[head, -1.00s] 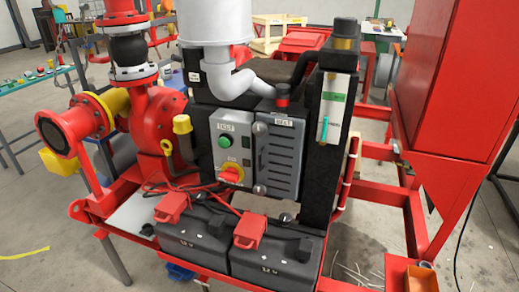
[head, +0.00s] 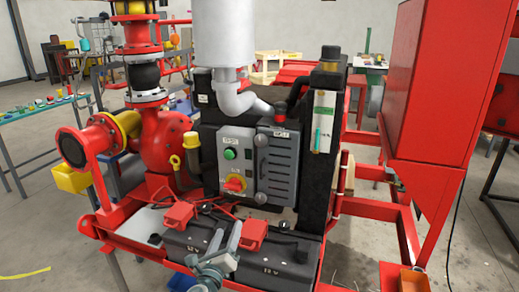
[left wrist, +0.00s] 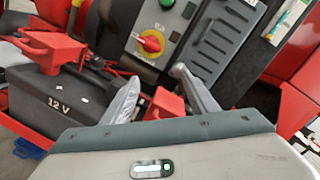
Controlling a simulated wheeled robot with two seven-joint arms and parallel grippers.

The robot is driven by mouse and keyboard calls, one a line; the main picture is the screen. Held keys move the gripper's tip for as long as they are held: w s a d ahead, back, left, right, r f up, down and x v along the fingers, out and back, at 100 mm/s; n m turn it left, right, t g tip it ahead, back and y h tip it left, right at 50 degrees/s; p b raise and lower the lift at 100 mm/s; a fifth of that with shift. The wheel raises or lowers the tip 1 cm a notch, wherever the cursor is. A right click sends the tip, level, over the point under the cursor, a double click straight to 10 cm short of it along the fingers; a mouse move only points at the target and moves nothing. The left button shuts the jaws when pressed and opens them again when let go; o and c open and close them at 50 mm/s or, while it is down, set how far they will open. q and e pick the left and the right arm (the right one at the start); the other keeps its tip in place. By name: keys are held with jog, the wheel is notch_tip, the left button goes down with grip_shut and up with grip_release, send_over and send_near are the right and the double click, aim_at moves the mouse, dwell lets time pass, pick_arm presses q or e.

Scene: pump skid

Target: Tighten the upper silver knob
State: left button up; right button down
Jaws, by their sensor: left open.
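The upper silver knob (head: 262,140) is at the upper left edge of the grey slotted belt cover (head: 283,165). A lower silver knob (head: 261,198) is at the cover's lower left edge. My left gripper (head: 228,230) is open and empty, in front of the batteries and below the control box, well below the upper knob. In the left wrist view its two fingers (left wrist: 156,74) stand apart, with the right finger overlapping the cover's lower corner. I cannot make out the upper knob there. My right gripper is not in view.
The grey control box (head: 234,162) with a green button and a red-yellow switch sits left of the cover. Black batteries (head: 190,244) with red terminal caps and cables lie below. A dark column with a gauge (head: 322,122) stands right of the cover.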

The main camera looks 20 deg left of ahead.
pick_arm(q)
jog(key=w+d+r+m+t+h, duration=0.1)
jog(key=r+m+t+h, duration=0.1)
jog(key=r+m, duration=0.3)
jog(key=w+d+r+m+t+h, duration=0.1)
jog(key=r+m, duration=0.4)
jog(key=r, duration=0.6)
jog(key=shift+w+d+m+t+h, duration=0.3)
jog(key=shift+d+m+t+h, duration=0.1)
jog(key=shift+d+t+h, duration=0.25)
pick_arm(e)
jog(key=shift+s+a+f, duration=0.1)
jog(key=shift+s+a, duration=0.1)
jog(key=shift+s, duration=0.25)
pick_arm(q)
jog(key=shift+w+r+y, duration=0.15)
jog(key=shift+r+y, duration=0.05)
jog(key=shift+y, duration=0.05)
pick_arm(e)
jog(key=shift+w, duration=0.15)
